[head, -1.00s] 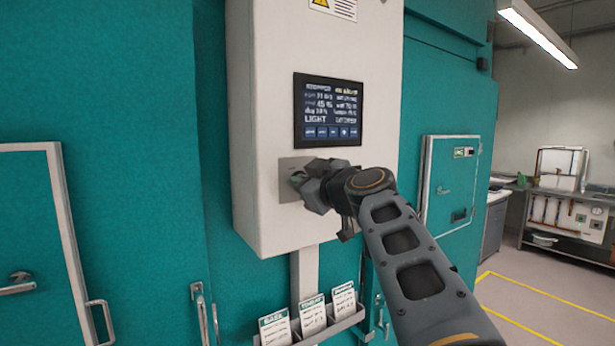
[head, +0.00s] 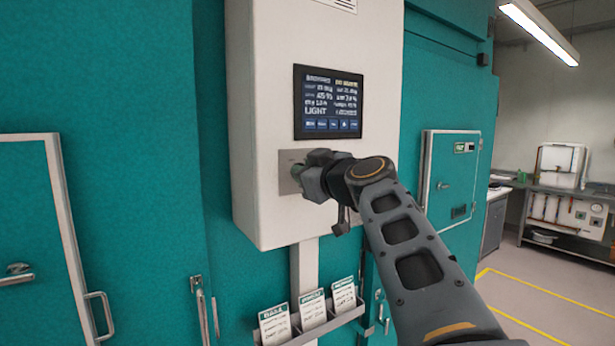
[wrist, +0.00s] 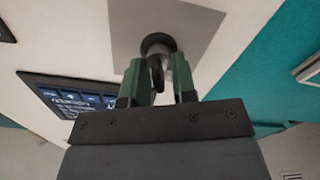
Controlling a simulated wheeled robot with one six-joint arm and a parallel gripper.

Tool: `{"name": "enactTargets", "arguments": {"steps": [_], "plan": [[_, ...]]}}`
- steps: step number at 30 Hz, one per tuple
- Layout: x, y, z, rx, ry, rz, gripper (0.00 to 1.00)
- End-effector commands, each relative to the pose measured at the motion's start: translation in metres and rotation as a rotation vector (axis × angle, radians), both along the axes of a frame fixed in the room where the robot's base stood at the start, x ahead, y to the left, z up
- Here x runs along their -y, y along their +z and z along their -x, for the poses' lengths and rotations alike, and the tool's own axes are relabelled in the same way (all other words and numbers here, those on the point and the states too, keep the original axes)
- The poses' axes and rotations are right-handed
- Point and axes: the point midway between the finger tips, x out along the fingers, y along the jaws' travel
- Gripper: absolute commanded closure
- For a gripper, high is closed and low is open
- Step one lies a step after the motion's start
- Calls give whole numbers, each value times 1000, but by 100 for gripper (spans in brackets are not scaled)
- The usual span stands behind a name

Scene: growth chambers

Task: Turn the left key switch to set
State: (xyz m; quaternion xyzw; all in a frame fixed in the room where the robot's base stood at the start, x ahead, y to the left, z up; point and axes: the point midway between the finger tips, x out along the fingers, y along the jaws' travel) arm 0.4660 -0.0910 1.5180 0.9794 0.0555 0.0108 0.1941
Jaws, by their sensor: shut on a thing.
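The left key switch (wrist: 158,47) shows in the wrist view as a dark round collar with a key (wrist: 156,73) standing out of it, on a grey metal plate (wrist: 200,25). My gripper (wrist: 158,80) has its two green fingers on either side of the key and is shut on it. In the head view the plate (head: 285,172) is on the white control box below the screen, and my gripper (head: 312,178) hides the key and switch there. The switch's set position cannot be read.
The white control box (head: 262,110) carries a lit screen (head: 328,102). A card holder (head: 338,327) with several cards hangs below it. Teal chamber walls (head: 120,80) stand around it, with a door handle (head: 100,315) at left. Open floor (head: 530,290) lies at right.

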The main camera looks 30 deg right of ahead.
Motion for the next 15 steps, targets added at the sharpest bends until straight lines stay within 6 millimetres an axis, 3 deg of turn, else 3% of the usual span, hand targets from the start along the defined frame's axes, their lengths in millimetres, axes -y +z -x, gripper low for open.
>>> {"name": "enactTargets", "arguments": {"steps": [15], "plan": [[3, -2, -1, -52, 0, -468, 98]]}}
